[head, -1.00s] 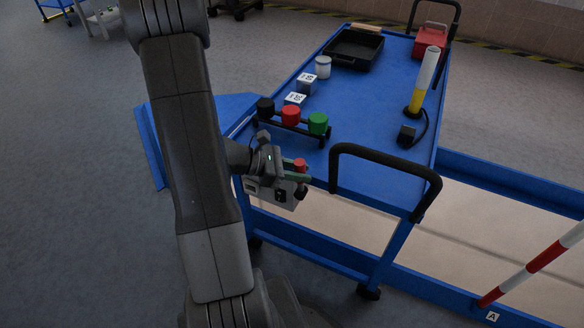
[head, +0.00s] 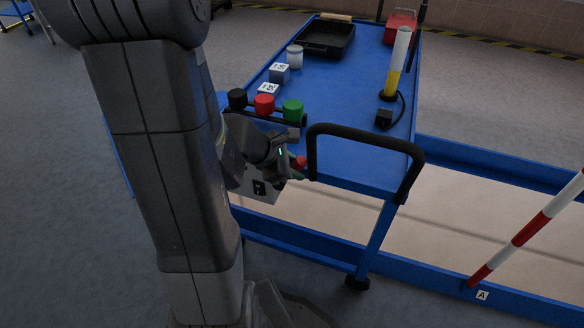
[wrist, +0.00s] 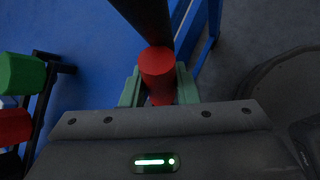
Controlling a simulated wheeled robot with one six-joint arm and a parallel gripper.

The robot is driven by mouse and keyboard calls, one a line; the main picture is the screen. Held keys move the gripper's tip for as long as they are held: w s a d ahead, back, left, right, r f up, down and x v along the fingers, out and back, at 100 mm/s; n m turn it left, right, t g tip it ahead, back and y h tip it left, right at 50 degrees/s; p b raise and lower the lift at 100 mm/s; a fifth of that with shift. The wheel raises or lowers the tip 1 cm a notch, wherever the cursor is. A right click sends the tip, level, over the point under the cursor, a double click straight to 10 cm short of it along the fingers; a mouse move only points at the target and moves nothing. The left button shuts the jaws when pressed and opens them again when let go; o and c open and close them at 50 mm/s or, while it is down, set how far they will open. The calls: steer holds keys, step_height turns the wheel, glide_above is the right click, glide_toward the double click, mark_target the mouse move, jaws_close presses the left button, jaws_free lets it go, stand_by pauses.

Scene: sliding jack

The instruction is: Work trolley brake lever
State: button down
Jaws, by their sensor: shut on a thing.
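The brake lever shows as a red knob (wrist: 157,66) in the wrist view, between my gripper's pale green fingers (wrist: 157,90). My gripper (head: 294,174) is shut on this knob at the near left corner of the blue trolley (head: 350,172). In the head view the red knob (head: 300,161) is small and sits just left of the trolley's black push handle (head: 365,134). A dark bar runs up from the knob in the wrist view; I cannot tell whether it is the lever or the handle. The lever's pivot is hidden.
Black, red (head: 264,104) and green (head: 292,110) knobs stand on a rack near the gripper. Marked cubes (head: 279,73), a white jar (head: 295,55), a black tray (head: 326,38) and a lamp (head: 395,68) are on the trolley. A striped pole (head: 522,235) stands right.

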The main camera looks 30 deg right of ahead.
stand_by(0.3)
steer(key=c, duration=1.1)
jaws_free()
steer(key=p+v, duration=0.6)
steer(key=v, duration=0.7)
steer(key=shift+a+r+p, duration=0.2)
steer(key=shift+r+p, duration=0.05)
steer(key=shift+p, duration=0.15)
